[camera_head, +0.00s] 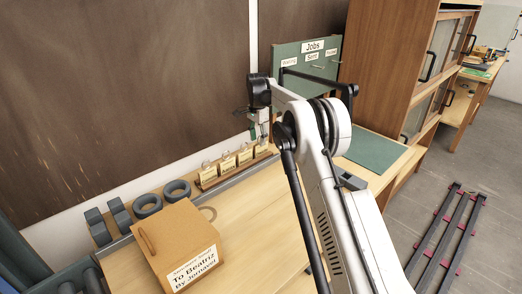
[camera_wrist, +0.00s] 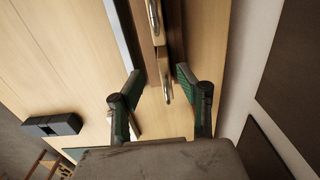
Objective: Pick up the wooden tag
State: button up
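Several small wooden tags with metal loops stand in a row on a wooden rack (camera_head: 222,176) along the back of the bench, the nearest-left wooden tag (camera_head: 208,177) showing printed text too small to read. My gripper (camera_head: 257,135) is above the right end of this row, pointing down. In the wrist view my gripper (camera_wrist: 160,77) is open, its two green-padded fingers apart on either side of the rack strip. A metal loop (camera_wrist: 166,86) lies between the fingers. I cannot tell whether the fingers touch the rightmost tag.
A wooden box (camera_head: 170,240) labelled "To Beatriz" stands at the front left, with dark rings (camera_head: 148,206) behind it. A green "Jobs" board (camera_head: 318,75) rises behind my arm. A green mat (camera_head: 374,152) lies to the right. The middle bench is clear.

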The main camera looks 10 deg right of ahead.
aim_at(257, 144)
jog(key=shift+w+a+f+p, duration=0.1)
jog(key=shift+f+p, duration=0.05)
jog(key=shift+f, duration=1.2)
jog(key=shift+w+a+f+p, duration=0.1)
jog(key=shift+f+p, duration=0.05)
jog(key=shift+f, duration=1.2)
grip_shut()
